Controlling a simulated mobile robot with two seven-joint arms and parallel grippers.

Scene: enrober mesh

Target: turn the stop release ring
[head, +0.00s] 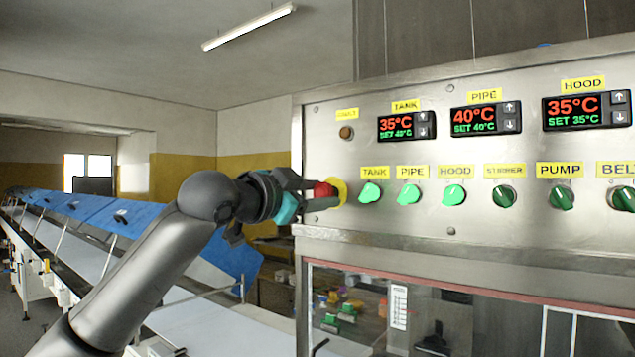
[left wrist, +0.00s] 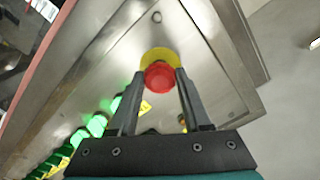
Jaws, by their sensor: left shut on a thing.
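The red stop button (head: 322,190) sits on a yellow round backing (head: 340,192) at the left end of the steel control panel. In the left wrist view the red button (left wrist: 159,77) shows in front of its yellow backing (left wrist: 158,54). My left gripper (head: 318,192) reaches it from the left. In the left wrist view the gripper's two fingers (left wrist: 160,82) stand on either side of the red button and are shut on it. A separate release ring cannot be told apart from the button. My right gripper is in neither view.
The steel panel (head: 450,150) carries a row of green knobs, with the TANK knob (head: 370,193) closest to the button. Temperature displays (head: 406,127) sit above. Below is a glass window (head: 470,310). A conveyor with blue covers (head: 80,206) runs along the left.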

